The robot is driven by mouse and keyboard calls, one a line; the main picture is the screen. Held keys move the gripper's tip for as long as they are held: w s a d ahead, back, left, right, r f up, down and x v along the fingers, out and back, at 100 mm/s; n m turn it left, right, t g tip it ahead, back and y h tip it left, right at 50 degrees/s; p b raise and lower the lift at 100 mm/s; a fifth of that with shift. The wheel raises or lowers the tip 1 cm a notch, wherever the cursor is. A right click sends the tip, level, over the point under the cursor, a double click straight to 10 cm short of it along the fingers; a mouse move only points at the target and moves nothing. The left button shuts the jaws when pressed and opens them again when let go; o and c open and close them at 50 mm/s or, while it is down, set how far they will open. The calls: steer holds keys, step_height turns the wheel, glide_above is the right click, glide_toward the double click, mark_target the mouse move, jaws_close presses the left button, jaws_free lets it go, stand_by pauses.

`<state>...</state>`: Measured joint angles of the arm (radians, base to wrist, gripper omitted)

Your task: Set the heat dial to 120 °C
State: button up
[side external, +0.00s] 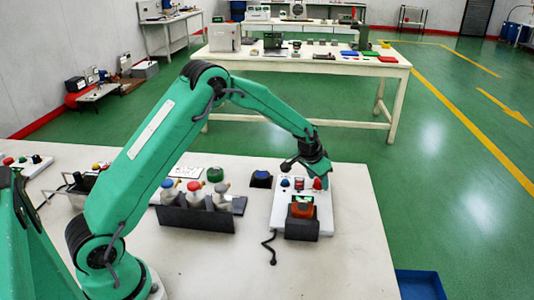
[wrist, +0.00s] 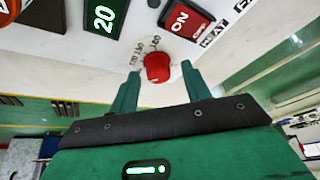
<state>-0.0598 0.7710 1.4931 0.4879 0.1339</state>
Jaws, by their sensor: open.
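The red heat dial (wrist: 157,67) sits on a white control panel (side external: 281,208), with small printed numbers beside it, some too blurred to read surely. My gripper (wrist: 160,72) is open, with one finger on each side of the dial; I cannot tell whether either touches it. In the side external view, my gripper (side external: 313,172) is over the panel's far right part, by the red dial (side external: 317,184). A green-lit display (wrist: 105,17) reads 20. A red switch (wrist: 187,18) marked ON is beside a HEAT label. The dial's pointer mark is not clear.
A blue bin (side external: 420,285) is at lower right. The front of the white table is mostly clear.

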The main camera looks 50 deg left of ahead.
mark_target(318, 180)
steer(key=shift+r, duration=0.1)
steer(key=v, duration=0.7)
steer(key=shift+s+r, duration=0.2)
steer(key=shift+r, duration=0.05)
steer(key=shift+w, duration=0.1)
steer(key=w+n+g, duration=0.2)
steer(key=shift+w, duration=0.3)
steer(key=shift+w+r+n+g, duration=0.1)
steer(key=shift+w+n+g, duration=0.2)
steer(key=shift+n+g, duration=0.4)
steer(key=shift+w+r+n+g, duration=0.1)
steer(key=shift+r+n+g, duration=0.1)
steer(key=shift+n+g, duration=0.35)
